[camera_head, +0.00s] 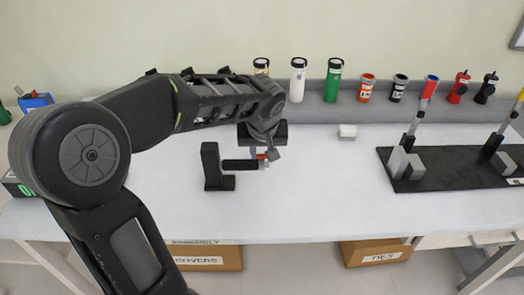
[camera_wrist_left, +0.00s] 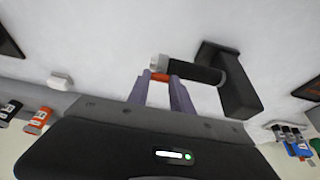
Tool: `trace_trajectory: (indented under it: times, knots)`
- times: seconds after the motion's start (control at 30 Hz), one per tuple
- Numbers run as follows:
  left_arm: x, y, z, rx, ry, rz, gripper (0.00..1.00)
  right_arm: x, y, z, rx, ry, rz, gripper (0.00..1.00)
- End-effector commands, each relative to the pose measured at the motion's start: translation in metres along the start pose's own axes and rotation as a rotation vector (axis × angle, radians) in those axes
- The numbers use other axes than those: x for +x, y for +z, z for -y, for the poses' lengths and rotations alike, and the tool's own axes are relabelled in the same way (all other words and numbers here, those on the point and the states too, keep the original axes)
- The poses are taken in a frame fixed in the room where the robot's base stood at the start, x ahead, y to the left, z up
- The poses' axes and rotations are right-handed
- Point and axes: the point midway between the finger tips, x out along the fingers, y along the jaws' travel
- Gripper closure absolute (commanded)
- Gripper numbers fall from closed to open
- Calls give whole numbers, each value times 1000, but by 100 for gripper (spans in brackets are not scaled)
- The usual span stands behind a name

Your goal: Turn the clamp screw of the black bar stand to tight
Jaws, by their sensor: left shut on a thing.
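The black bar stand (camera_head: 213,170) stands on the white table, with its dark bar (camera_head: 240,165) reaching out level to the right. At the bar's free end is the clamp screw, orange with a pale grey end piece (camera_head: 265,164). In the left wrist view the stand (camera_wrist_left: 238,88) is at the right, and the orange clamp screw (camera_wrist_left: 159,76) shows at the bar's tip. My left gripper (camera_wrist_left: 162,84) is shut on the clamp screw, a finger on each side. In the head view my wrist partly hides the screw. My right gripper is not in view.
A black board (camera_head: 450,168) with grey blocks and tilted posts lies at the right. A small white block (camera_head: 347,131) sits behind. Several bottles and cups line the back ledge, including a green one (camera_head: 333,80). The table between stand and board is clear.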

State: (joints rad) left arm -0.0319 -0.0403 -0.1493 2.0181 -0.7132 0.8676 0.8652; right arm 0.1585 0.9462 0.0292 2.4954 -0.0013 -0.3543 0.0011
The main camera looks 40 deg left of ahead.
Motion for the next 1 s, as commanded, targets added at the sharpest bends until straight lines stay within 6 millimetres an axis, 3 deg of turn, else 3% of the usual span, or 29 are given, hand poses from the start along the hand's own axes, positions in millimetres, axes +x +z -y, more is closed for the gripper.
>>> trace_trajectory:
  times: [0.47, 1.0]
  knots:
    - [0, 0, 1, 83, 35, -1, 100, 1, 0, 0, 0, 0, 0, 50]
    - [1, -2, 6, 478, 201, -1, 100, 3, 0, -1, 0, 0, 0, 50]
